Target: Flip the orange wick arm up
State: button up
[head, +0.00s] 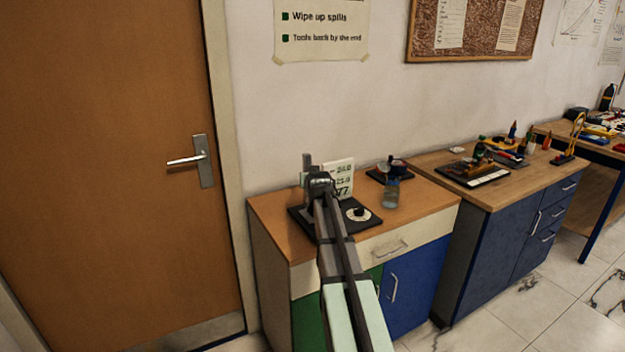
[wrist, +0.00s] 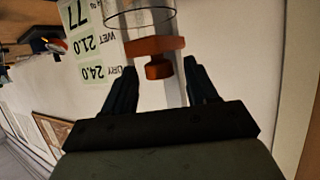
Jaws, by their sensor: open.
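The orange wick arm (wrist: 154,48) shows in the wrist view as a wide bar with a smaller orange block below it, in front of a pale upright strip. A clear round glass rim is just above it in that picture. My gripper (wrist: 153,70) is open, its two dark fingers on either side of the small block with gaps on both sides. In the head view my gripper (head: 319,184) is over the gauge rig's black base (head: 303,224) and hides the wick arm. The rig's white card (head: 343,174) reads 24.0, 21.0 and 77.
A round dial (head: 358,213) is on the base, right of my arm. A clear bottle (head: 391,193) and a dark device (head: 388,169) stand further right on the wooden cabinet top (head: 425,192). A wall is behind, a door (head: 110,180) at left.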

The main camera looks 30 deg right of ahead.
jog(key=shift+c, duration=0.4)
grip_shut()
notch_tip(320, 180, up, 8)
jog(key=shift+r, duration=0.15)
dwell(0.4)
jog(key=shift+o, duration=0.4)
grip_release()
jog(key=shift+s, duration=0.1)
jog(key=v, duration=1.3)
jog(key=shift+s+a, duration=0.2)
jog(key=shift+a, duration=0.05)
